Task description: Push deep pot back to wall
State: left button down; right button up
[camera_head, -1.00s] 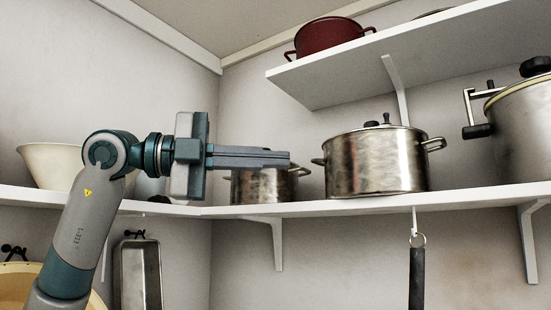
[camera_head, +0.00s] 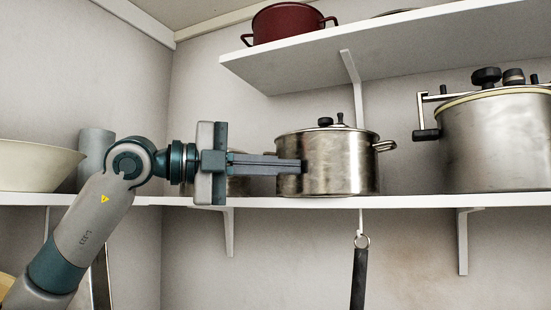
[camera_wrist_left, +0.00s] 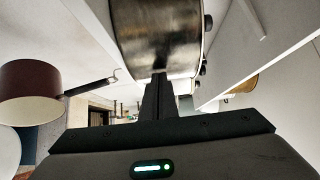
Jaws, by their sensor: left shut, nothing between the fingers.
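A shiny steel pot (camera_head: 335,160) with a lid and dark knobs, which I take for the deep pot, stands upright on the lower shelf in the head view. It also fills the top middle of the left wrist view (camera_wrist_left: 155,35). My left gripper (camera_head: 298,166) is shut and empty, pointing right, with its fingertips overlapping the pot's left side. In the wrist view the fingertips (camera_wrist_left: 158,78) are at the pot's wall, with a dark reflection there. Whether they touch, I cannot tell. The pot's left handle is hidden. My right gripper is not in view.
A smaller steel pot (camera_head: 238,186) is mostly hidden behind my left gripper. A large pressure cooker (camera_head: 495,145) stands to the right on the lower shelf (camera_head: 420,201). A red pot (camera_head: 288,23) sits on the upper shelf (camera_head: 300,70). A cream bowl (camera_head: 35,165) is at left.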

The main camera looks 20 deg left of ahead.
pick_arm(q)
jog(key=shift+w+d, duration=0.1)
jog(key=w, duration=0.6)
jog(key=shift+w+d, duration=0.1)
jog(key=shift+d, duration=0.15)
jog(key=shift+s+a, duration=0.1)
jog(key=shift+s, duration=0.1)
